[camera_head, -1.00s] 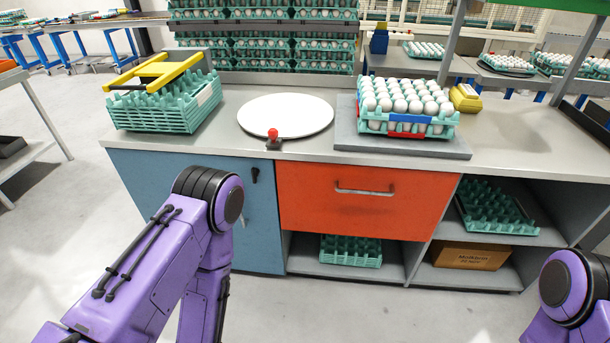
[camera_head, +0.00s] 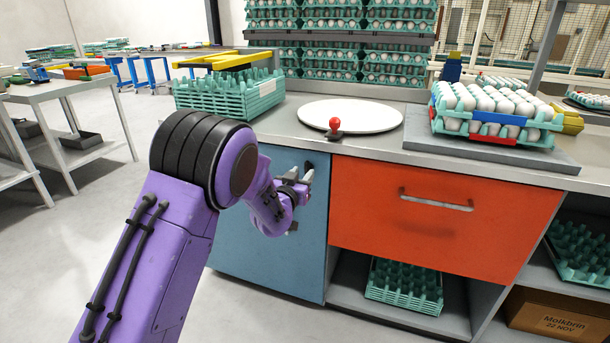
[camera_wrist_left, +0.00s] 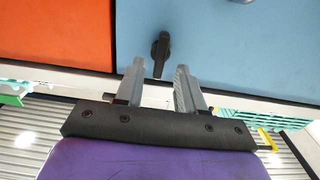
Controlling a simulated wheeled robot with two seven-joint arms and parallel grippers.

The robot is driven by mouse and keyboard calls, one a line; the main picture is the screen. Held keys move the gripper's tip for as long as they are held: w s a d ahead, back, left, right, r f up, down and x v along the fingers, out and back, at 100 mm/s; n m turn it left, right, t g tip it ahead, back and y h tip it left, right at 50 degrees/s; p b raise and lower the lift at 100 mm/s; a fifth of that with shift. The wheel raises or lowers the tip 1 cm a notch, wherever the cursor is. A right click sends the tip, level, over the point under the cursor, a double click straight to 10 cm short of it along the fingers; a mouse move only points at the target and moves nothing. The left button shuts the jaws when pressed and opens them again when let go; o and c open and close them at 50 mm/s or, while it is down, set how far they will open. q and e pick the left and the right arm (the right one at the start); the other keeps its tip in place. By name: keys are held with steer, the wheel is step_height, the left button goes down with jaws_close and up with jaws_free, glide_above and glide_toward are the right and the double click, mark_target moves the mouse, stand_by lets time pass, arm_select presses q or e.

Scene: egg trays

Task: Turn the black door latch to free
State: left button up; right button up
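The black door latch (camera_head: 309,165) sits near the upper right corner of the blue cabinet door (camera_head: 305,235). In the left wrist view, which looks upside down, the latch (camera_wrist_left: 161,50) is a short dark bar on the blue panel, roughly in line with the fingers. My left gripper (camera_head: 303,180) is just in front of the door at the latch. In the wrist view its two grey fingers (camera_wrist_left: 160,66) are apart, with the latch's end between the tips. I cannot tell whether they touch it. My right gripper is out of view.
An orange drawer (camera_head: 375,225) with a metal handle (camera_head: 436,203) is right of the door. On the counter above are a red-knobbed piece (camera_head: 335,124), a white round plate (camera_head: 375,116) and an egg tray (camera_head: 490,131). Open shelves lie below the drawer.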

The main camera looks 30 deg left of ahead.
mark_target(311, 166)
arm_select(q)
steer(key=shift+x, duration=1.45)
jaws_close()
steer(key=n+p, duration=0.1)
steer(key=n, duration=0.1)
steer(key=shift+a+n+p, duration=0.1)
steer(key=shift+n+p, duration=0.3)
steer(key=n, duration=0.5)
steer(key=n+p, duration=0.1)
steer(key=n, duration=0.9)
steer(key=shift+s+a+f+p, duration=0.1)
steer(key=shift+a+f+p, duration=0.1)
steer(key=shift+f+p, duration=0.2)
steer(key=shift+n, duration=0.3)
